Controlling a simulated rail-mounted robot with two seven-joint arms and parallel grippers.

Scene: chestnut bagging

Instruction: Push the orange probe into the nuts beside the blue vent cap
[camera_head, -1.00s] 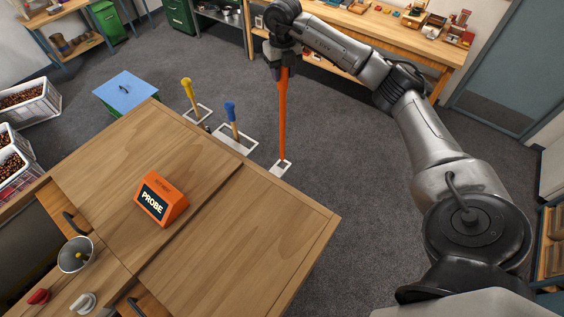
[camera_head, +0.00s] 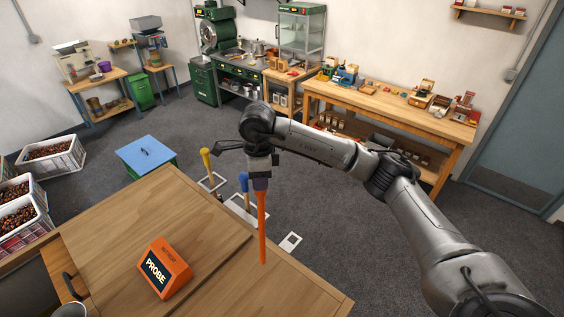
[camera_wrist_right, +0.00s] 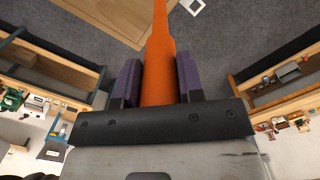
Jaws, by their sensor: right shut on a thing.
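My right gripper (camera_head: 261,187) is shut around the top of the long orange probe (camera_head: 262,230). The probe hangs upright, its lower end in front of the wooden table's far right part in the head view. In the right wrist view the probe (camera_wrist_right: 158,40) runs between the two dark purple fingers. Brown nuts (camera_head: 48,150) fill white crates at the left edge. I cannot pick out a blue vent cap on them. A green box with a flat blue lid (camera_head: 145,153) stands between crates and table. My left gripper is not in view.
A wooden table (camera_head: 215,235) with an orange PROBE sign (camera_head: 165,270) fills the lower left. Yellow-handled (camera_head: 206,160) and blue-handled (camera_head: 243,183) tools stand in floor holders beyond it. A white floor holder (camera_head: 290,241) is empty.

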